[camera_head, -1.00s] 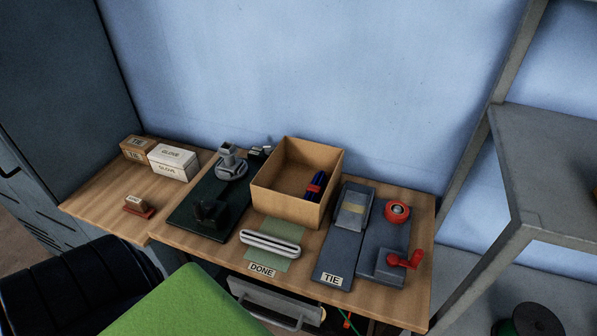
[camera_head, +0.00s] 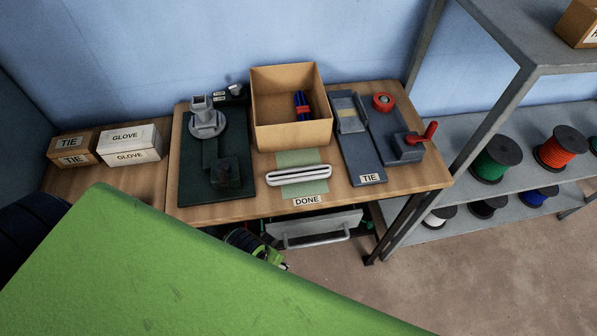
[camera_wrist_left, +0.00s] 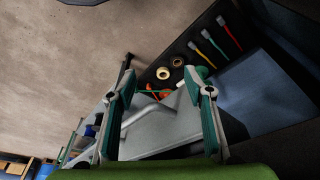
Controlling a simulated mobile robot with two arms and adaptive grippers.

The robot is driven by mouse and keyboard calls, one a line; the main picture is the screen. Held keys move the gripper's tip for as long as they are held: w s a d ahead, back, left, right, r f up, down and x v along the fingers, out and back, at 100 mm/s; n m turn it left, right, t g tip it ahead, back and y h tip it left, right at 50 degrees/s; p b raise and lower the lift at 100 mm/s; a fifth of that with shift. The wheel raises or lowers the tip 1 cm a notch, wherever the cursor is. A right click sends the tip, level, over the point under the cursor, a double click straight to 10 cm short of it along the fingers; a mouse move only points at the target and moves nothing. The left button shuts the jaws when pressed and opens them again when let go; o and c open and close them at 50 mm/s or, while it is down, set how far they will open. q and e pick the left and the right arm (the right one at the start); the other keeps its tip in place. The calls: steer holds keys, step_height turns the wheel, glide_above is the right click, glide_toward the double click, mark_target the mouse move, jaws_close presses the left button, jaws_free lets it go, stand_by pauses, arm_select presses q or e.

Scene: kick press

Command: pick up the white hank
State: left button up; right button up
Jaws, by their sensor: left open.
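The white hank (camera_head: 298,175) is a long, flattened white loop. In the head view it lies across a green mat (camera_head: 290,158) on the wooden table, just behind the DONE label (camera_head: 307,201). My left gripper (camera_wrist_left: 158,85) shows in the left wrist view, with its two teal and grey fingers spread and nothing held between them. I cannot make out the white hank in the wrist view.
An open cardboard box (camera_head: 290,110) stands behind the hank. The dark press (camera_head: 215,160) is to its left, the grey TIE fixture (camera_head: 362,150) to its right. A drawer (camera_head: 315,228) is below the table front. Shelves with spools (camera_head: 497,158) stand at right.

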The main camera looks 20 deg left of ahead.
arm_select(q)
step_height(320, 180, up, 14)
steer(key=w+d, duration=0.2)
steer(key=d, duration=0.1)
steer(key=w+d+r+m+h, duration=0.3)
steer(key=w+d+r+m, duration=0.3)
steer(key=w+d, duration=0.35)
steer(key=w+a+r+m+g+y, duration=0.35)
steer(key=w+a+r, duration=0.55)
steer(key=r, duration=0.3)
steer(key=p, duration=0.1)
glide_above(315, 169)
steer(key=shift+n+t, duration=0.25)
steer(key=shift+n, duration=0.1)
steer(key=f, duration=0.8)
steer(key=shift+w+d+f, duration=0.1)
steer(key=shift+w+d, duration=0.05)
steer(key=shift+d, duration=0.15)
steer(key=f, duration=0.1)
steer(key=f+p, duration=0.1)
steer(key=f, duration=0.1)
steer(key=f+p, duration=0.1)
steer(key=shift+a+f, duration=0.35)
steer(key=shift+f, duration=0.35)
steer(key=c, duration=1.3)
arm_select(e)
steer(key=r, duration=0.3)
steer(key=shift+w+d, duration=0.1)
steer(key=shift+d, duration=0.15)
